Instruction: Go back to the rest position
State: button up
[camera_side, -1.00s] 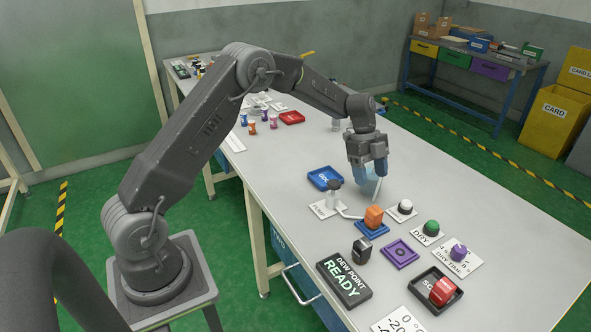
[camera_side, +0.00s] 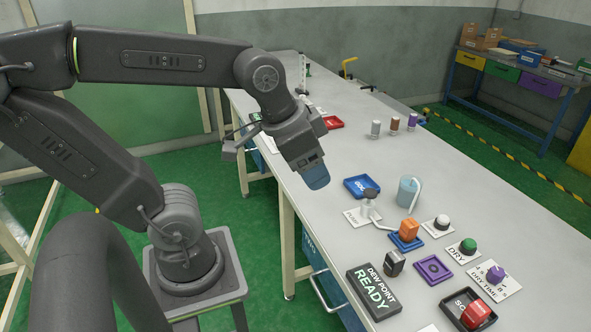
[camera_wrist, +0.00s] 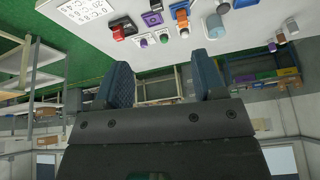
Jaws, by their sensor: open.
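My gripper (camera_side: 316,178) hangs in the side view over the near-left edge of the workbench, clear of the objects and empty. In the wrist view my gripper (camera_wrist: 164,88) shows two blue padded fingers set wide apart with nothing between them.
Near it are a blue tray (camera_side: 362,187), a dark-topped pump (camera_side: 370,199), an orange block (camera_side: 408,230) and a purple plate (camera_side: 433,269). White (camera_side: 442,222) and green (camera_side: 468,245) buttons lie farther right. Small vials (camera_side: 395,123) stand farther back. Air around the gripper is free.

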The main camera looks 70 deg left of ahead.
jog(key=shift+s+f+n+t, duration=0.15)
jog(key=shift+s+f+n, duration=0.2)
jog(key=shift+s, duration=0.3)
jog(key=shift+s+f+n+t, duration=0.15)
jog(key=shift+s+n, duration=0.3)
jog(key=shift+s, duration=0.15)
